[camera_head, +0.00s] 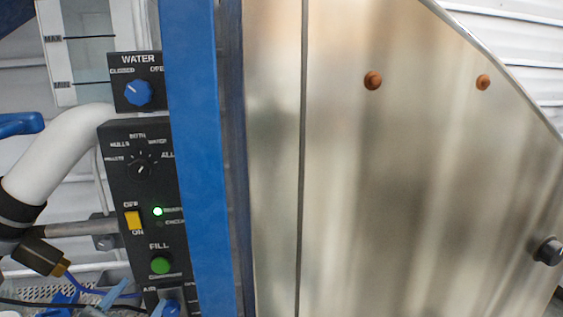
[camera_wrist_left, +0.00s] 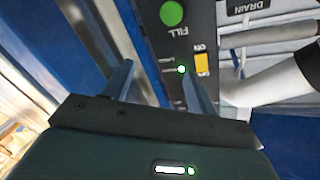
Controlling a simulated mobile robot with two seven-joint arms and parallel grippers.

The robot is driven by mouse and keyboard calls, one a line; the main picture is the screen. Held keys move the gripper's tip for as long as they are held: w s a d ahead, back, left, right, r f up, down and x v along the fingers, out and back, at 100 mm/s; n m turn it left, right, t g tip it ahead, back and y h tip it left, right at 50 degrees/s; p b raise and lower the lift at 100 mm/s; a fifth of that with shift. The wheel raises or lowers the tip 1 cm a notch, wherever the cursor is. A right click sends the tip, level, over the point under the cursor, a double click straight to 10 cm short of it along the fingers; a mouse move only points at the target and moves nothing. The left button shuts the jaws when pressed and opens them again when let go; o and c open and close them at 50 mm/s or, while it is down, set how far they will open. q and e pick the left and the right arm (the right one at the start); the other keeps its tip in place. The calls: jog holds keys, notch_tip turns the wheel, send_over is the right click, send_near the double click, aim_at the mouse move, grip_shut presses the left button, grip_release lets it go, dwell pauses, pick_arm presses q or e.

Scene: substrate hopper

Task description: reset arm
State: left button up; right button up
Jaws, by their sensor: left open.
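My left gripper (camera_wrist_left: 156,68) is open in the left wrist view. Its two grey-blue fingers are spread with nothing between them, in front of the black control panel (camera_wrist_left: 160,35). The panel has a green FILL button (camera_head: 160,265), a yellow OFF/ON switch (camera_head: 134,220) and a lit green lamp (camera_head: 158,211). I cannot tell whether the fingers touch the panel. My right gripper is in neither view.
A blue post (camera_head: 195,150) and a large metal hopper wall (camera_head: 400,190) stand right of the panel. Above is the blue WATER knob (camera_head: 138,93). A white pipe (camera_head: 60,150), a blue handle (camera_head: 20,124) and a dark fitting (camera_head: 38,255) crowd the left.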

pick_arm(q)
jog(key=s+d+f+n+g, duration=0.1)
jog(key=s+d+f+g, duration=0.1)
jog(key=f, duration=0.6)
jog(key=s+d+f+n+g+h, duration=0.1)
jog(key=s+d+f+g, duration=0.1)
jog(key=s+d+f, duration=0.3)
jog(key=s+d+f+n+g+h, duration=0.1)
jog(key=s+f, duration=0.5)
jog(key=f, duration=0.6)
jog(key=d+n+g, duration=0.1)
jog(key=d+g, duration=0.1)
jog(key=d, duration=0.1)
jog(key=shift+s+p, duration=0.3)
jog(key=shift+s, duration=0.05)
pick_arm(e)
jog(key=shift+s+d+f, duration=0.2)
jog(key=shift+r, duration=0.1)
